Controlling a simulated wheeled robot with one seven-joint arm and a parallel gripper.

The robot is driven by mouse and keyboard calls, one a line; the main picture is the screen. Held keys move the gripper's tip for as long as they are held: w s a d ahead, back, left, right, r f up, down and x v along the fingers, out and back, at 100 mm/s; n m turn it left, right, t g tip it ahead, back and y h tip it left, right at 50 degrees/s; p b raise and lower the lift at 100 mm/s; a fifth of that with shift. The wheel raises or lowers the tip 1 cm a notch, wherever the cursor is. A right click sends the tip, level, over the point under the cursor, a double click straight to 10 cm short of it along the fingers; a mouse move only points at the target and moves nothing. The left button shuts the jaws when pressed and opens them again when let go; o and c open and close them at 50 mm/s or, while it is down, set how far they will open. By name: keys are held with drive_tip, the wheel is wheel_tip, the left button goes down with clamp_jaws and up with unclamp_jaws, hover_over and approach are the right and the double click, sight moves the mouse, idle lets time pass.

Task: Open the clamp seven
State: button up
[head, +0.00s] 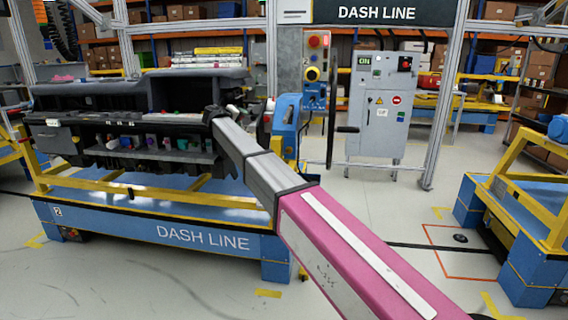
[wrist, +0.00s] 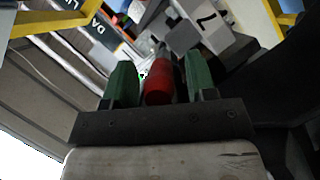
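Clamp seven shows in the wrist view as a red handle (wrist: 158,88) on a metal stem, beside a grey block (wrist: 207,22) marked 7. My gripper (wrist: 158,62) has two green fingers, one on each side of the red handle. Gaps show between the handle and both fingers, so the gripper is open around or just behind it; the exact depth is unclear. In the head view my arm reaches to the right end of the dashboard module (head: 62,100). The gripper and clamp cannot be made out there.
The dashboard sits on a blue and yellow cart (head: 150,222) marked DASH LINE. A blue machine part (head: 286,120) stands just right of my arm's end. A grey control cabinet (head: 380,108) stands behind. A second cart (head: 535,225) is at the right, with open floor between.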

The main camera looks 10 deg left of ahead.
drive_tip(key=v, duration=1.1)
drive_tip(key=w+d+f+m+g, duration=0.1)
drive_tip(key=d+f+g, duration=0.4)
drive_tip(key=d+f, duration=1.3)
drive_tip(key=d, duration=0.4)
drive_tip(key=shift+w+f, duration=0.25)
drive_tip(key=shift+f, duration=0.15)
drive_tip(key=shift+d, duration=0.15)
